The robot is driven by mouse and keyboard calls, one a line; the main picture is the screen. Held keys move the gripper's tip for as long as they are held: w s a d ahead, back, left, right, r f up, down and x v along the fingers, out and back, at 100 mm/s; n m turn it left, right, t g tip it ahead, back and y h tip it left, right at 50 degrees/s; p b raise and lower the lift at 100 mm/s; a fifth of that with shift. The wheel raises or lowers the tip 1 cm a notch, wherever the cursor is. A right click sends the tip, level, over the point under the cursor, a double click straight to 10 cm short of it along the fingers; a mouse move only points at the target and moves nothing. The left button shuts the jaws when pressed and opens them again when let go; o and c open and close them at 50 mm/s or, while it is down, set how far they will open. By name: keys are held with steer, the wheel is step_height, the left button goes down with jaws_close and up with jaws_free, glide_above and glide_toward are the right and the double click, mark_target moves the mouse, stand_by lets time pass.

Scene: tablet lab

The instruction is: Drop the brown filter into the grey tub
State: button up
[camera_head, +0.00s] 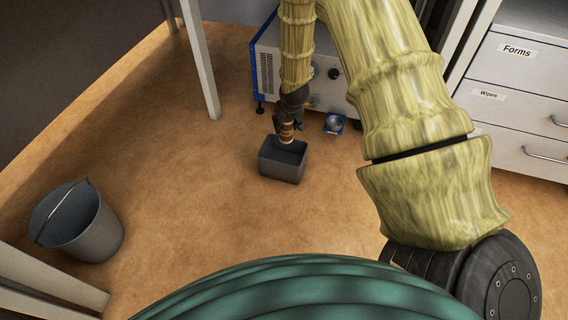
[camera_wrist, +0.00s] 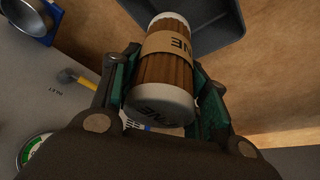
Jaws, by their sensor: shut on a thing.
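The brown filter (camera_wrist: 163,70) is a pleated cylinder with white end caps and a tan printed band. My gripper (camera_wrist: 165,90) is shut on it, with a finger on each side. In the head view the filter (camera_head: 286,132) hangs below my gripper (camera_head: 288,122), over the back part of the grey tub (camera_head: 281,172). The tub is an open rectangular box on the floor. In the wrist view the tub (camera_wrist: 222,38) shows beyond the filter, partly hidden by it. The part of the tub's inside that shows is empty.
A white machine with a blue side (camera_head: 268,65) stands just behind the tub. A small blue item with a round metal dish (camera_head: 334,124) is at its foot. A grey bucket (camera_head: 85,225) stands at left. White drawers (camera_head: 520,100) are at right. Open floor lies in front.

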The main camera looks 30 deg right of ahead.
steer(key=shift+f+b, duration=1.8)
steer(key=o, duration=1.2)
steer(key=shift+c, duration=0.2)
steer(key=shift+s+r, duration=0.1)
steer(key=v, duration=1.1)
steer(key=shift+s+r, duration=0.25)
steer(key=shift+r, duration=0.1)
